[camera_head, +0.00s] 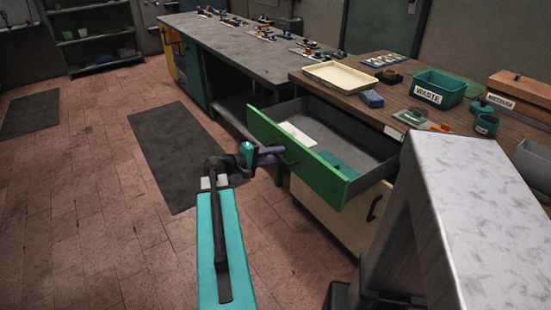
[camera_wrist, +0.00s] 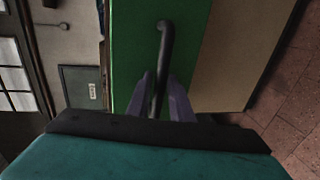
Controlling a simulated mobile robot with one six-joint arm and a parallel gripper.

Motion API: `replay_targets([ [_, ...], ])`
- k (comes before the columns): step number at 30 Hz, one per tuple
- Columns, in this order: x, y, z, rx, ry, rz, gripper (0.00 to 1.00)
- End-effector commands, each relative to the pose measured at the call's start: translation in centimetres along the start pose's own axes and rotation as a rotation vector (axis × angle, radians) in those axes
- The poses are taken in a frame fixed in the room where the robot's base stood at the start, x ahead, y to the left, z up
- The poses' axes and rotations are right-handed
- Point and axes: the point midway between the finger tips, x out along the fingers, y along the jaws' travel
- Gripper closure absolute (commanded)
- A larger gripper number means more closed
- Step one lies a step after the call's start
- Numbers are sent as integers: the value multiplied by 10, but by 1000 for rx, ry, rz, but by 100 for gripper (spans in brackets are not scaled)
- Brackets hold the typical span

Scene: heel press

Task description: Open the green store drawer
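The green store drawer (camera_head: 300,158) is pulled well out of the cabinet under the right-hand bench in the head view. Its green front also shows in the wrist view (camera_wrist: 215,30). A dark bar handle (camera_wrist: 164,40) sits on that front. My gripper (camera_head: 280,155) is at the handle, outside the drawer front. In the wrist view its two purple fingers (camera_wrist: 160,85) stand close on either side of the handle, shut on it. The drawer holds a white flat item (camera_head: 297,134) and a teal item (camera_head: 338,163).
The bench above (camera_head: 330,98) carries a cream tray (camera_head: 340,77), a blue block (camera_head: 371,98) and a teal WASTE bin (camera_head: 437,88). A cream cabinet front with another handle (camera_head: 374,208) is below the drawer. Open floor with a dark mat (camera_head: 180,150) lies to the left.

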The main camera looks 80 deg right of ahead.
Motion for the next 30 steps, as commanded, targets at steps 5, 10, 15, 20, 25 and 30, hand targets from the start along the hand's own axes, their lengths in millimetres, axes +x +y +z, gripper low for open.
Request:
replay_targets([
  [5,0,0,1,0,-2,0,80],
  [10,-6,0,2,0,-3,0,80],
  [15,-21,0,1,0,0,0,80],
  [20,-41,0,2,0,-1,0,80],
  [25,-65,0,2,0,-2,0,80],
  [30,-88,0,1,0,0,0,80],
])
